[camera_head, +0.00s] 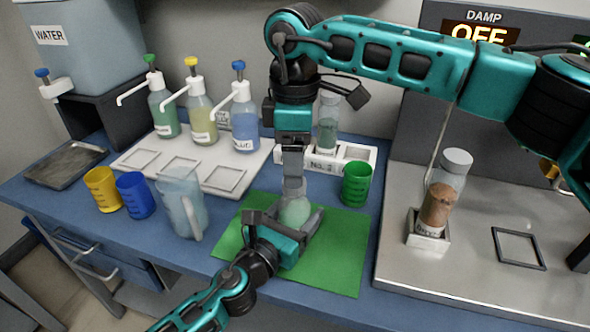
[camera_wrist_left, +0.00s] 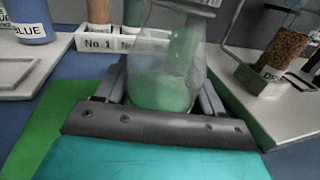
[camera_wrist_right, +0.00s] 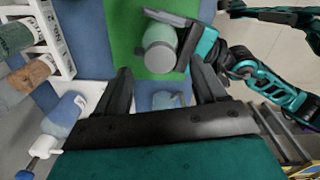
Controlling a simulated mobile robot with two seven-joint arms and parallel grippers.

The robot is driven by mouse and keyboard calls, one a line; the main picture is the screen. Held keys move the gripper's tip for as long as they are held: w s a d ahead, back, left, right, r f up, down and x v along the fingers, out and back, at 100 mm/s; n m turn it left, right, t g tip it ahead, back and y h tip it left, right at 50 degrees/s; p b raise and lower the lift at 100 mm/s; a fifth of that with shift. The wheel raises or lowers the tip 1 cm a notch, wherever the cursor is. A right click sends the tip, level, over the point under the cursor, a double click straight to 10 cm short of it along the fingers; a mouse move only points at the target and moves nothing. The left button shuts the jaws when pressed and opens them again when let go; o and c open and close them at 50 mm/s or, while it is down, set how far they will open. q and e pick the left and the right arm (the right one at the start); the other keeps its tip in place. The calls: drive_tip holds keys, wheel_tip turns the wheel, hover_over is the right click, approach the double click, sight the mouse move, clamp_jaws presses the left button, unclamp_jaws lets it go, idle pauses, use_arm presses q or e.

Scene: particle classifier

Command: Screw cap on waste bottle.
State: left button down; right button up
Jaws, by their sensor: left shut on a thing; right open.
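The waste bottle (camera_head: 295,212), clear with pale green contents, stands upright at the middle of the green mat (camera_head: 340,262). My left gripper (camera_head: 288,220) is shut around its body from the front; the bottle also fills the middle of the left wrist view (camera_wrist_left: 163,88). A light grey round top, which looks like the cap (camera_wrist_right: 158,57), shows on the bottle in the right wrist view. How tightly it sits cannot be told. My right gripper (camera_head: 293,170) points down just above the bottle; its fingers are spread and empty in the right wrist view (camera_wrist_right: 160,80).
A green cup (camera_head: 356,184) stands right of the bottle, and a white rack (camera_head: 362,153) behind it. A clear beaker (camera_head: 180,203), blue cup (camera_head: 136,196) and yellow cup (camera_head: 102,190) stand left. A brown-filled bottle (camera_head: 436,212) stands on the metal plate at right.

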wheel_tip(320, 180, up, 9)
drive_tip(key=shift+f, duration=0.2)
use_arm(q)
drive_tip(key=shift+c, duration=0.2)
unclamp_jaws()
drive_tip(key=b+v, duration=0.1)
drive_tip(key=v, duration=1)
drive_tip(key=shift+s+a+f, duration=0.2)
drive_tip(key=shift+s, duration=0.05)
drive_tip(key=shift+s+a+r, duration=0.15)
drive_tip(key=shift+s+a, duration=0.2)
drive_tip(key=shift+s, duration=0.25)
use_arm(e)
drive_tip(key=shift+f, duration=0.55)
